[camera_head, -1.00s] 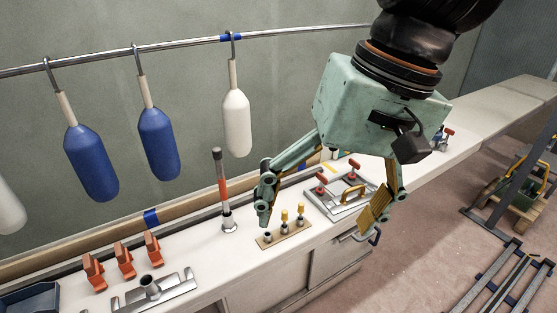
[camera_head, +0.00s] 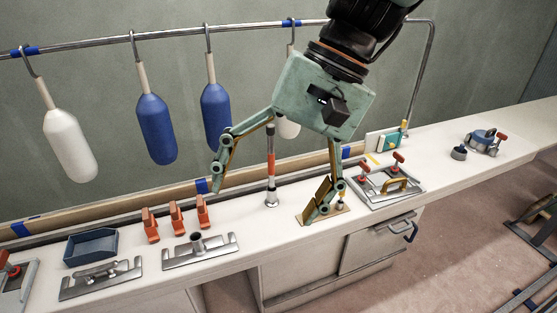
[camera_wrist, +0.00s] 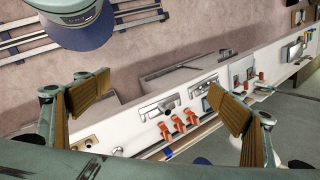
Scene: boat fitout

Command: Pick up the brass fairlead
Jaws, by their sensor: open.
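No part in view can be told for sure as the brass fairlead. My gripper (camera_head: 265,200) is open and empty, with its fingers spread wide above the white bench (camera_head: 238,222). Its right finger covers most of a small wooden board (camera_head: 343,209) with a yellow-topped peg (camera_head: 341,187). A red and grey upright post (camera_head: 271,180) stands between the fingers in the picture, near the back of the bench. In the wrist view the two finger pads of my gripper (camera_wrist: 160,100) are apart with nothing between them.
A framed hatch with red knobs (camera_head: 385,187) is at right. Blue and white fenders (camera_head: 156,128) hang from a rail behind.

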